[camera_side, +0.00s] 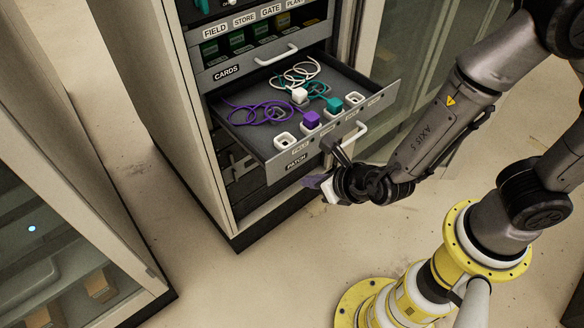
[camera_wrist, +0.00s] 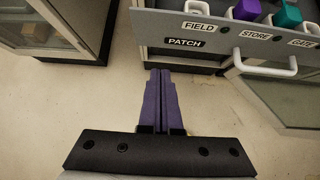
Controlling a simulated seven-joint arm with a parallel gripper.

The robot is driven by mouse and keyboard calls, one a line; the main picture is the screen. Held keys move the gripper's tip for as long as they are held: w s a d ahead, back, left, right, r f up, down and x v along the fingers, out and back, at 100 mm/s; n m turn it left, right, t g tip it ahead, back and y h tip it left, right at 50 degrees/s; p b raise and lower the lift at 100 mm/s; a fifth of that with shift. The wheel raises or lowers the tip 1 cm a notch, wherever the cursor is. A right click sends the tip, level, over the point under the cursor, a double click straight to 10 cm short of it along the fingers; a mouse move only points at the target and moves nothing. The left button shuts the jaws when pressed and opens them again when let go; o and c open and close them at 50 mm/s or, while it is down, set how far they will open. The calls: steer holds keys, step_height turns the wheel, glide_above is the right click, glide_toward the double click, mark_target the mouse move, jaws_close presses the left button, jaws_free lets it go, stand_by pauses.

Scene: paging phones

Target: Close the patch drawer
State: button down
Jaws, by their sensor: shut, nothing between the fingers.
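The patch drawer (camera_side: 278,168) is pulled well out of the cabinet in the side view. Its front, with the PATCH label, crosses the top right of the wrist view (camera_wrist: 225,57). Its white bar handle (camera_side: 352,134) is also in the wrist view (camera_wrist: 266,71), right of my fingers. My gripper (camera_side: 310,180) is shut and empty, low in front of the drawer near the PATCH label. Its purple fingers in the wrist view (camera_wrist: 160,72) point at the front's lower edge. I cannot tell whether they touch it.
In the drawer, a purple plug (camera_side: 311,120) and a teal plug (camera_side: 334,105) sit in sockets. A white plug (camera_side: 299,96) and looped cords lie behind them. The CARDS drawer (camera_side: 262,66) is above. A glass-fronted cabinet (camera_side: 60,250) stands left; the floor between is clear.

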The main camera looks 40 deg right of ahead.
mark_target(284, 169)
steer(key=shift+w+f, duration=0.4)
steer(key=shift+w, duration=0.65)
steer(key=shift+w+f, duration=0.35)
steer(key=shift+w, duration=0.75)
steer(key=shift+w+f, duration=0.4)
steer(key=shift+w, duration=0.65)
steer(key=shift+w, duration=0.1)
steer(key=w, duration=2.7)
steer(key=shift+w, duration=0.3)
steer(key=shift+w+r, duration=0.1)
steer(key=shift+w, duration=0.45)
steer(key=shift+s+d, duration=0.1)
